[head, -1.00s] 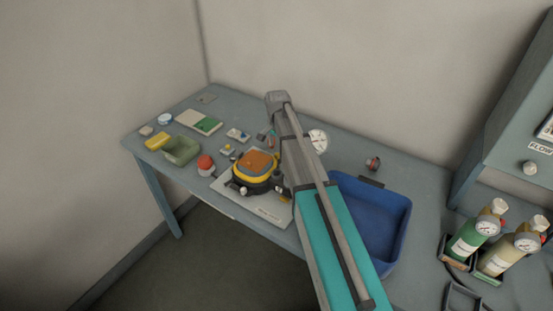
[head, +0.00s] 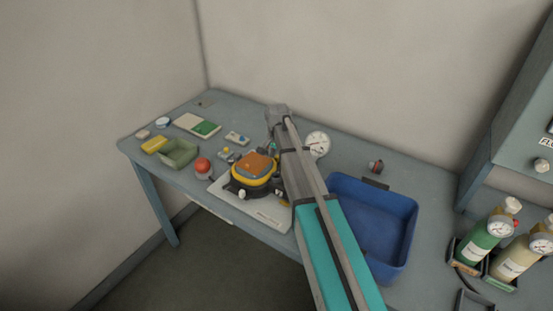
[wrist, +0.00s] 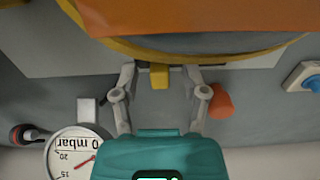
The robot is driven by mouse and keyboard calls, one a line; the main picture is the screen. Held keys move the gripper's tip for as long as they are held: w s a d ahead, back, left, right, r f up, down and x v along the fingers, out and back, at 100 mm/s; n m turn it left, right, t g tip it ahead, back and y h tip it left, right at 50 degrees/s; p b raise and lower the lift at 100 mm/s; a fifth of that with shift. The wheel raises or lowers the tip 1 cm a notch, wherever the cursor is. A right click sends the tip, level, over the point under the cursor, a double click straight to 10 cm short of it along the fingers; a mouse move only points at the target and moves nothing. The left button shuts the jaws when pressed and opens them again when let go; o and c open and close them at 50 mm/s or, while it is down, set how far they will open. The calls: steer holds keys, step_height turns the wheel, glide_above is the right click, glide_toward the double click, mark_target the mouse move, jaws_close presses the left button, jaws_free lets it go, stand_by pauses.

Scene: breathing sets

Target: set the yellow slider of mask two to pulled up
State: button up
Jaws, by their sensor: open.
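A mask with an orange body and yellow rim (head: 253,168) lies on a pale board on the table in the head view. In the wrist view its orange body (wrist: 200,15) and yellow rim (wrist: 110,45) fill the top. A small yellow slider (wrist: 159,76) sticks out below the rim. My gripper (wrist: 160,72) is open, with one finger on each side of the slider and gaps between. I cannot tell whether the fingers are at its height. No mask number is readable.
A blue tray (head: 349,230) stands right of my arm. A round dial (head: 318,144) stands behind it, also in the wrist view (wrist: 76,155). A red-topped item (head: 203,167) is left of the board. An orange cone-like piece (wrist: 221,102) is just right of my gripper.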

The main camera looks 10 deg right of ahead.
jaws_close()
stand_by(0.3)
steer(key=shift+w+a, duration=1.25)
jaws_free()
